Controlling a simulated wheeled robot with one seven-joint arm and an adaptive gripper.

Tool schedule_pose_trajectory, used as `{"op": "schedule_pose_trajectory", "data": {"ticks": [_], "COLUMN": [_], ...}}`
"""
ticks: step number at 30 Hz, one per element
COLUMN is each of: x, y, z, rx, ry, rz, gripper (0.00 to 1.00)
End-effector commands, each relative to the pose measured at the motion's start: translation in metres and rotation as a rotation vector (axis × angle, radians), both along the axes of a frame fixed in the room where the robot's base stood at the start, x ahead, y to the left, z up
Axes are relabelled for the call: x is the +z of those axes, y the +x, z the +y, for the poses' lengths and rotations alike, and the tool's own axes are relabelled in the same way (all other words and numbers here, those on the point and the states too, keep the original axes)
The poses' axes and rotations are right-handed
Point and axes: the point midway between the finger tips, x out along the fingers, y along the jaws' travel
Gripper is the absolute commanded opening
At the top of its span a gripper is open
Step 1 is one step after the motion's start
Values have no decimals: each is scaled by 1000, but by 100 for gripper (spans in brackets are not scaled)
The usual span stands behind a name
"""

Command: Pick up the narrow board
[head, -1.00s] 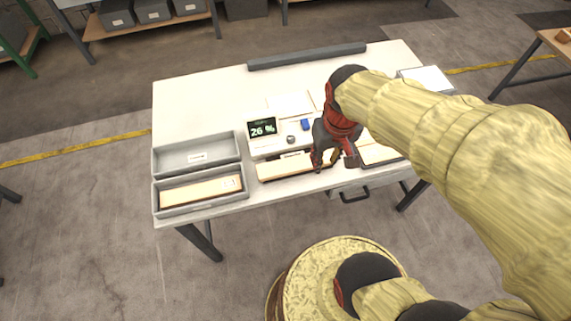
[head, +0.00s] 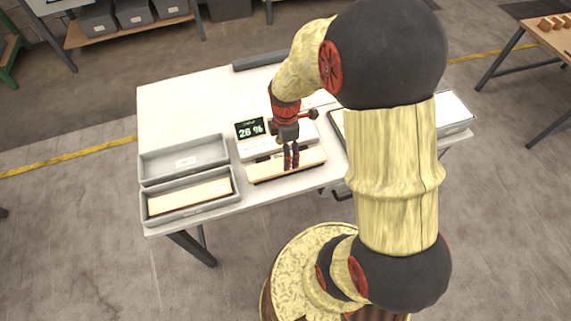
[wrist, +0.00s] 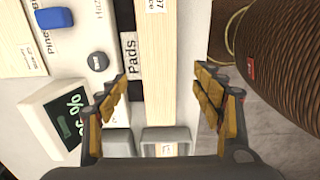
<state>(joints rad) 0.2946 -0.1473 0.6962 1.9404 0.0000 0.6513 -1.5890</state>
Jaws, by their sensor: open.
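The narrow board (head: 262,175) is a pale wooden strip lying along the front of the white table, in front of the meter. It also shows upright in the wrist view (wrist: 156,55), with a white label at its top. A dark strip marked "Pads" runs beside it. My gripper (head: 291,166) is over the board with its fingers pointing down. In the wrist view my gripper (wrist: 160,92) is open, with the board between its two spread fingers. No contact shows; the height above the board is hard to tell.
The meter's display (head: 250,129) reads 26 %. Two grey trays stand at the table's left: the rear tray (head: 184,146) looks empty, the front tray (head: 236,194) holds another board (head: 188,197). A dark bar lies at the back edge. My arm hides part of the right side.

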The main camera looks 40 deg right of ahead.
Motion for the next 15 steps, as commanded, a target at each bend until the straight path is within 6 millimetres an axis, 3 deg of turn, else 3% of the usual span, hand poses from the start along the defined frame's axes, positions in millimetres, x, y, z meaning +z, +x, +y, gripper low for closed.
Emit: {"op": "schedule_pose_trajectory", "data": {"ticks": [8,15], "x": [-26,-60], "y": [0,1], "z": [-2,-4], "rx": [-3,-3], "ry": [1,1], "rz": [2,4], "gripper": [67,67]}}
